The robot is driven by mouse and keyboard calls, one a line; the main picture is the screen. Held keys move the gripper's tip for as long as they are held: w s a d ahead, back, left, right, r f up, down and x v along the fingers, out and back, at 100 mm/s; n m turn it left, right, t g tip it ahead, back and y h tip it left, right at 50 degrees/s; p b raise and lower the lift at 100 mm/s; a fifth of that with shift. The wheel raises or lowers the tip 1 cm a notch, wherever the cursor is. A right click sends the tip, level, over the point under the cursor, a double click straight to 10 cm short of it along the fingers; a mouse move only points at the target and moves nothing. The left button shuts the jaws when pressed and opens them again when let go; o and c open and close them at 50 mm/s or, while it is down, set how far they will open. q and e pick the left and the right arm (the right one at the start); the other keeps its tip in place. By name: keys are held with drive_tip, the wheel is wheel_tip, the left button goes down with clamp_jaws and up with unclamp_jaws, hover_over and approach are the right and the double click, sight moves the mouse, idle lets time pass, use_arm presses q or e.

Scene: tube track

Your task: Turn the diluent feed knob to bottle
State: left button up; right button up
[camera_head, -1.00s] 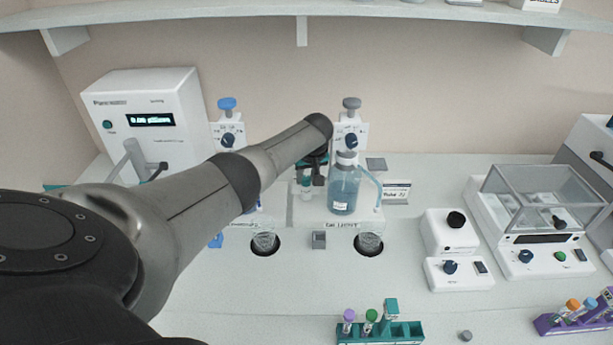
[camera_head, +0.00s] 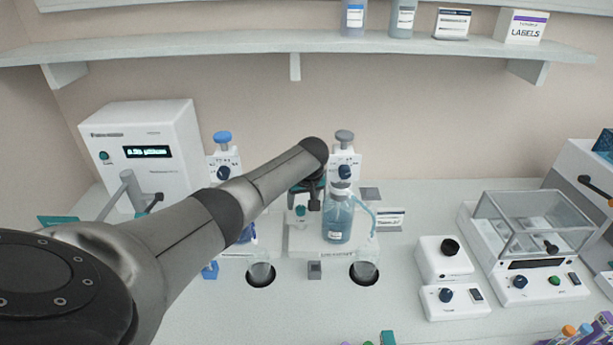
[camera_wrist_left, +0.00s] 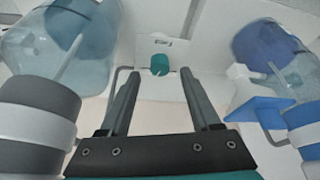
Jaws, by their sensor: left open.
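A small teal knob (camera_wrist_left: 160,64) sits on a white panel ahead of my left gripper in the left wrist view. In the head view it appears as a small teal spot (camera_head: 300,211) left of the clear blue bottle (camera_head: 338,222). I cannot read any marking that shows its setting. My left gripper (camera_wrist_left: 160,76) is open, its two dark fingers spread to either side of the knob's line, with nothing between them. In the head view the gripper (camera_head: 311,197) is small, dark and partly hidden by my arm. My right gripper is not in view.
A grey-topped dispenser (camera_head: 345,145) and a blue-topped dispenser (camera_head: 222,145) rise at the back. A white instrument (camera_head: 150,130) stands left. Glass vessels (camera_head: 365,272) sit in counter holes. A balance (camera_head: 530,225) stands right.

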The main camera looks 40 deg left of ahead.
sight(301, 208)
use_arm(q)
drive_tip(key=p+v, duration=0.1)
drive_tip(key=v, duration=1.1)
drive_tip(key=w+a+f+m+b, duration=0.1)
drive_tip(key=f+m, duration=0.1)
drive_tip(key=f, duration=0.2)
drive_tip(key=a+f+m+t+h+b, duration=0.1)
drive_tip(key=a+f+m, duration=0.1)
drive_tip(key=f, duration=0.2)
drive_tip(key=w+a+f+m+b, duration=0.1)
drive_tip(key=f+m, duration=0.1)
drive_tip(key=f, duration=0.2)
drive_tip(key=shift+w+a+f+h, duration=0.1)
drive_tip(key=shift+w+a+h, duration=0.2)
drive_tip(key=shift+a+h, duration=0.1)
drive_tip(key=shift+b+x, duration=0.4)
drive_tip(key=shift+x, duration=0.5)
drive_tip(key=shift+c, duration=0.4)
clamp_jaws()
